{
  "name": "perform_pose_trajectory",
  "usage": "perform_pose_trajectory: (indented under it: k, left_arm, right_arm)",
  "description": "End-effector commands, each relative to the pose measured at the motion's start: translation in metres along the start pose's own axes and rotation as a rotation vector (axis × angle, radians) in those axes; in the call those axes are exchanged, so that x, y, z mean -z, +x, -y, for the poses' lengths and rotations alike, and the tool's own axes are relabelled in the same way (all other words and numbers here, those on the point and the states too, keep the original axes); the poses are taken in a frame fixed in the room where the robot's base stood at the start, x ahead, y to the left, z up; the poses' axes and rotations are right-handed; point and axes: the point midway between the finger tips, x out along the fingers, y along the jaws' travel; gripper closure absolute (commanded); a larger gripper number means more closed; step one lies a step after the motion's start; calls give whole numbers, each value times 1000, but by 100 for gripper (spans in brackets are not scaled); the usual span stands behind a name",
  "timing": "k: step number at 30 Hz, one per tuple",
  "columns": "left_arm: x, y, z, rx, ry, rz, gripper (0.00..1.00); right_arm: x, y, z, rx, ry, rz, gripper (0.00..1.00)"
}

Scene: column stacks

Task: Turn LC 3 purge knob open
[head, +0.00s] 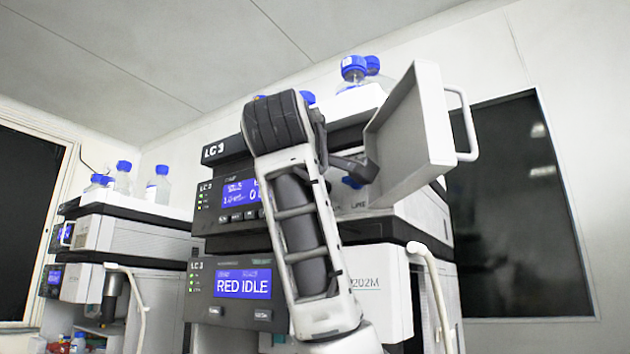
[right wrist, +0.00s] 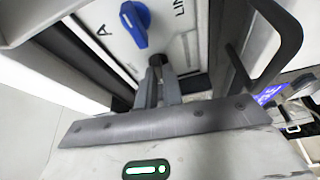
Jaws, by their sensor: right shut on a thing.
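The LC 3 stack (head: 228,216) stands in the middle of the head view. A front door (head: 408,135) with a white handle is swung open on its right part. Behind it a white panel shows a blue lever knob (head: 351,182). The blue knob also shows in the right wrist view (right wrist: 135,24), near the letters "A" and "LIN". My right gripper (head: 362,168) reaches in beside the door. My left gripper is out of view.
Bottles with blue caps (head: 357,70) stand on top of the stack. Another instrument stack (head: 130,240) is at the left. A pale curved handle (head: 430,285) sticks out below the door. A dark window (head: 520,200) is at the right.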

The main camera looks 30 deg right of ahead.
Motion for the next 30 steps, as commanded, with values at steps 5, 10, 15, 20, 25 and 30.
perform_pose_trajectory:
  k: [5, 10, 15, 20, 25, 30]
  left_arm:
    - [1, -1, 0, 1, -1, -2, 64]
    - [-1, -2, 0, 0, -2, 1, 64]
    - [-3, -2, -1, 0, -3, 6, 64]
    - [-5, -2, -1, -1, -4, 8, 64]
    - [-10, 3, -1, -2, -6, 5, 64]
    - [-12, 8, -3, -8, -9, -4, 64]
  right_arm:
    - [-1, 0, -2, -6, 2, 3, 100]
    - [-1, 0, -2, -5, 3, 3, 70]
    - [-1, 0, -1, -3, 2, 2, 70]
    - [0, -4, 0, -4, 2, 0, 70]
    - [0, -28, 2, -6, 3, -3, 70]
    - [0, -70, 2, -8, 3, -3, 70]
